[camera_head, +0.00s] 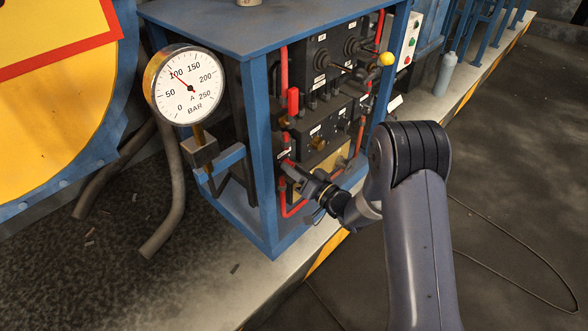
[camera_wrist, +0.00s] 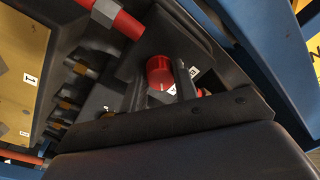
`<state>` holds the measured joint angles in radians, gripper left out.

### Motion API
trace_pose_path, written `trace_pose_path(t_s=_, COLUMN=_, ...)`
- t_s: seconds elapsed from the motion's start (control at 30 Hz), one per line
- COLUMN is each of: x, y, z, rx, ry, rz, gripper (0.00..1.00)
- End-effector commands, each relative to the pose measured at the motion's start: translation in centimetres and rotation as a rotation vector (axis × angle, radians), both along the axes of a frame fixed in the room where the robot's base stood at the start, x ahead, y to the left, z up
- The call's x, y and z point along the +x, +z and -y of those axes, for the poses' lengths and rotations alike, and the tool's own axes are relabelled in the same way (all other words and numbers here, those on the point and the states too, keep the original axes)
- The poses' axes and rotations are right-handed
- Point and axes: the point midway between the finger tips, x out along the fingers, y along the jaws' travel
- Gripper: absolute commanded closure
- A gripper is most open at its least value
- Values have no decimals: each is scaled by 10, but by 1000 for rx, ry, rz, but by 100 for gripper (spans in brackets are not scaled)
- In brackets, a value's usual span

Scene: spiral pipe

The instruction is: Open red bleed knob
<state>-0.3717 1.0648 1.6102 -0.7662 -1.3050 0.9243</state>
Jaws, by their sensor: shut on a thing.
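The red bleed knob (camera_wrist: 160,74) is a small round red knob on a dark block, near the middle of the wrist view. My gripper (camera_head: 288,166) reaches in from the right to the lower front of the blue-framed unit and is shut on the knob. In the wrist view a dark finger stands close along the knob's right side; the other finger is hard to make out. In the head view the gripper mostly hides the knob.
A round pressure gauge (camera_head: 187,84) left of the unit has its needle near 100. A red upright handle (camera_head: 293,102) and red pipes are close above my gripper. Blue frame posts (camera_head: 262,165) flank the panel. The floor at right is open.

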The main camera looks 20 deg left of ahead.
Motion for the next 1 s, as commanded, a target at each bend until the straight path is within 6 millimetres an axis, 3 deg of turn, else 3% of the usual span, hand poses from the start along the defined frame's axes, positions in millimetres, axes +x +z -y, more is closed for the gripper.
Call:
trace_pose_path(t_s=0.23, x=0, y=-1, z=0, rx=0, ry=0, rz=-2, gripper=95)
trace_pose_path(t_s=0.27, x=0, y=-1, z=0, rx=0, ry=0, rz=-2, gripper=71)
trace_pose_path(t_s=0.5, x=0, y=-1, z=0, rx=-1, ry=0, rz=-2, gripper=51)
trace_pose_path(t_s=0.8, x=-1, y=0, z=2, rx=0, ry=-1, rz=0, gripper=50)
trace_pose_path(t_s=1.0, x=-13, y=-1, z=27, rx=-1, ry=-3, rz=-3, gripper=50)
